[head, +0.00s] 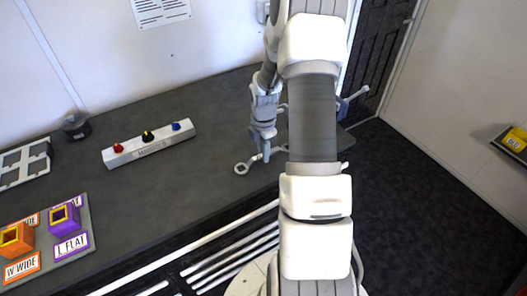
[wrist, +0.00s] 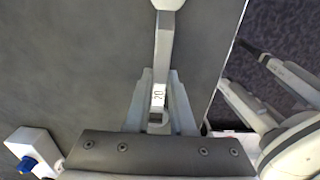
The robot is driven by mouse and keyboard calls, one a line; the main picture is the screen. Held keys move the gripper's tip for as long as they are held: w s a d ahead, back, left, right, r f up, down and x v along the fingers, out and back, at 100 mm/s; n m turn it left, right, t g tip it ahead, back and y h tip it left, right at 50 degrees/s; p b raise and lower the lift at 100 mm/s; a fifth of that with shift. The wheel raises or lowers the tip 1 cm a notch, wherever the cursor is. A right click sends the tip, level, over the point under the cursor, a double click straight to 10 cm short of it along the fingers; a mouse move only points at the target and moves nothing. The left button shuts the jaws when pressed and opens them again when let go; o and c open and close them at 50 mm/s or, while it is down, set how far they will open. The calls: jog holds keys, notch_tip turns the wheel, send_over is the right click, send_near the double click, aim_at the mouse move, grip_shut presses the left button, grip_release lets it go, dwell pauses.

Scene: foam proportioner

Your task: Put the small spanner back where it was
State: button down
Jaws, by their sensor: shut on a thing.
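The spanner (wrist: 162,45) is a light grey metal tool marked 20, seen from above in the wrist view. In the head view its ring end (head: 241,168) shows just left of my gripper (head: 266,154), over the dark grey bench top. My gripper (wrist: 160,103) is shut on the spanner's shank, with a finger on each side. I cannot tell whether the spanner touches the bench. Part of the bench to the right is hidden behind my arm in the head view.
A white manifold block (head: 152,147) with red, black and blue knobs lies left of my gripper. A board with an orange block (head: 17,240) and a purple block (head: 64,218) is front left. A grey bar-like item (head: 355,94) shows right of my arm. Bench between manifold and gripper is clear.

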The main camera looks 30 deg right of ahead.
jog(key=shift+f, duration=0.1)
jog(key=c, duration=1.2)
grip_release()
jog(key=shift+f, duration=0.1)
jog(key=o, duration=0.4)
jog(key=shift+o, duration=0.2)
notch_tip(320, 180, up, 12)
jog(key=shift+r, duration=0.25)
